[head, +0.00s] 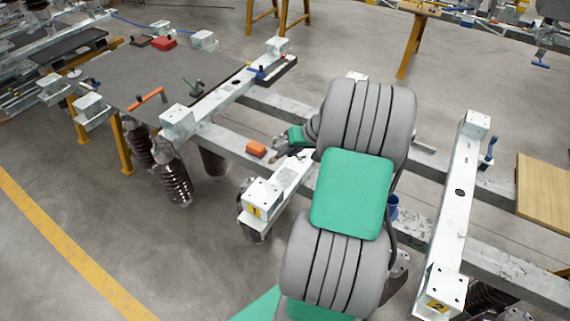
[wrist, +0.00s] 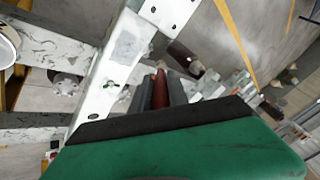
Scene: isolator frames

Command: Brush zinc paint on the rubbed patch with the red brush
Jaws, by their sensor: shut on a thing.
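My gripper (wrist: 160,92) is shut on the red brush (wrist: 161,86), whose red handle shows between the dark fingers in the wrist view. The brush's bristles cannot be made out. In the head view my gripper (head: 284,151) is small and partly hidden by my arm, over the near white beam (head: 288,178). In the wrist view a dull grey patch (wrist: 127,45), seemingly the rubbed patch, lies on the white beam (wrist: 101,98), up and left of the fingers. The brush appears apart from it. I cannot identify the zinc paint for certain.
An orange block (head: 256,149) sits on the grey rail left of my gripper. A blue cup (head: 392,207) stands right of my arm. A grey table (head: 130,82) with tools is at the left. Another white beam (head: 455,215) crosses the rails at the right.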

